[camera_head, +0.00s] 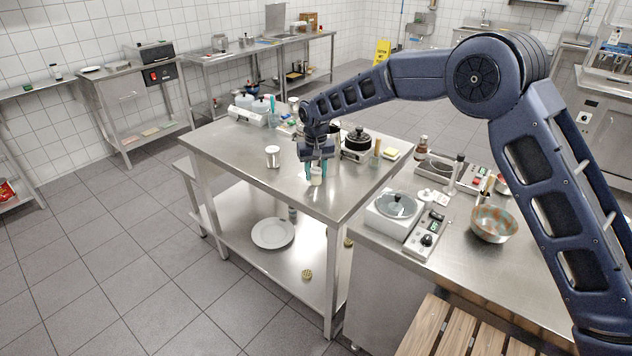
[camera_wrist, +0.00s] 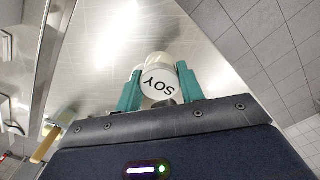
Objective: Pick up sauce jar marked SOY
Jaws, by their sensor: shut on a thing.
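The sauce jar marked SOY (camera_wrist: 158,83) is in the wrist view, its white round top with the black letters SOY facing the camera. My gripper (camera_wrist: 160,90) is shut on it, with one teal finger on each side. In the head view the jar (camera_head: 316,178) is a small pale shape at the lower end of my gripper (camera_head: 316,170), over the near part of the steel table (camera_head: 225,150). I cannot tell whether the jar touches the table top. Its lower part is mostly hidden in the wrist view.
A white-lidded jar (camera_head: 272,156) stands left of my gripper. A black-lidded pot (camera_head: 357,141) and a container with a wooden handle (camera_head: 376,152) stand to the right. A plate (camera_head: 272,233) lies on the lower shelf. The table's front left is clear.

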